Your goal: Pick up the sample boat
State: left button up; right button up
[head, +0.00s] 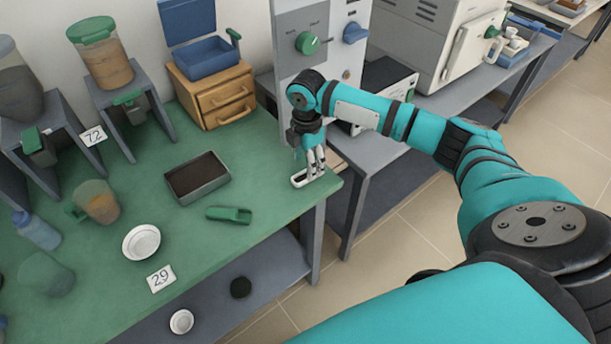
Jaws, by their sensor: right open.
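A small white elongated boat (298,182), which looks like the sample boat, lies on the green tabletop near its right corner. My right gripper (313,172) points down right at the boat, with its fingers open and low over it. The fingers cover part of the boat, and I cannot tell whether they touch it. My left gripper is not in view.
A grey tray of dark material (223,179), a green scoop (228,214) and a white dish (141,243) lie left of the gripper. A wooden drawer box (208,98) and a control panel (297,18) stand behind. Open floor lies right.

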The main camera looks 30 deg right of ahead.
aim_at(306, 172)
notch_tip(306, 172, down, 4)
jog(key=shift+a, duration=0.15)
grip_shut()
dwell(0.4)
jog(key=shift+r, duration=0.1)
jog(key=shift+r, duration=0.45)
jog(key=shift+s+a+r, duration=0.1)
jog(key=shift+s+r, duration=0.15)
jog(key=shift+r, duration=0.35)
jog(key=shift+s+r, duration=0.2)
jog(key=shift+r, duration=0.4)
jog(key=s+a+r+b, duration=0.1)
jog(key=s+a, duration=0.1)
jog(key=s, duration=0.5)
jog(key=s+a+r+b, duration=0.1)
jog(key=s+a, duration=0.1)
jog(key=s, duration=0.6)
jog(key=w+a+r+m, duration=0.1)
jog(key=a+r+m, duration=0.7)
jog(key=m, duration=1)
jog(key=shift+a, duration=0.45)
